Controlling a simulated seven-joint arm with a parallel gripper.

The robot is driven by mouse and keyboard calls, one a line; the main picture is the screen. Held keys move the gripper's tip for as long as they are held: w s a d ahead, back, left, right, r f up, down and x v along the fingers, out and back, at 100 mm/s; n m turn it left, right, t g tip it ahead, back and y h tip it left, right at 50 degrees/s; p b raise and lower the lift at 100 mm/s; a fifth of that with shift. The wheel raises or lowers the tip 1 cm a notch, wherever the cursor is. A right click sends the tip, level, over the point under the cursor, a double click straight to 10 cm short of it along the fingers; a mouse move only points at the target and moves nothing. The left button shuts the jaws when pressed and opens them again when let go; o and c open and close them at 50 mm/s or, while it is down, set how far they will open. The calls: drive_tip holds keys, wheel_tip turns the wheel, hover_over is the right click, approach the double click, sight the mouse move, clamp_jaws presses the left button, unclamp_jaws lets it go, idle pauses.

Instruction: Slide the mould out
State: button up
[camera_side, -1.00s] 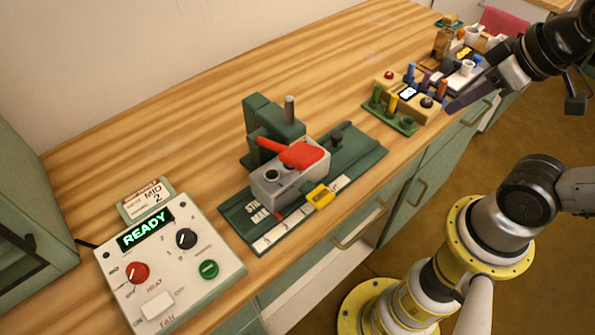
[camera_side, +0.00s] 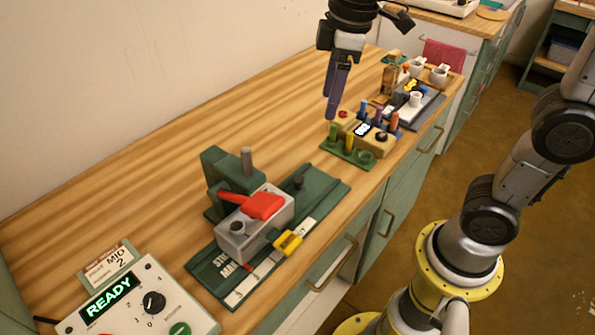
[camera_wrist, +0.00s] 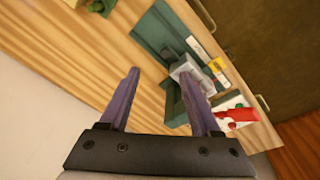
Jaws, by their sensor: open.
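A grey block-shaped mould (camera_side: 245,240) with a round hole sits on a green base (camera_side: 212,275) at the front of the table, beside a green upright press (camera_side: 222,172). A red lever (camera_side: 258,205) lies across its top. A yellow clip (camera_side: 288,242) is at its front right side. My gripper (camera_side: 333,112) is open and empty, above the table behind and right of the press. In the wrist view the gripper (camera_wrist: 160,73) has its two purple fingers spread, with the grey block (camera_wrist: 188,68) seen beyond the right finger.
The control box (camera_side: 135,300) reads READY at the lower left, by a MID 2 card (camera_side: 108,262). A green rack with coloured pegs (camera_side: 345,155) stands right of the press, with a tray and cups (camera_side: 415,100) beyond. Bare wood lies behind the press.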

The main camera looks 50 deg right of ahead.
drive_tip(key=n+g, duration=0.1)
drive_tip(key=g, duration=0.1)
hover_over(298, 177)
wheel_tip(298, 177, down, 5)
wheel_tip(298, 177, down, 14)
drive_tip(key=shift+r, duration=0.1)
clamp_jaws()
idle(0.3)
drive_tip(key=shift+r, duration=0.1)
idle(1.1)
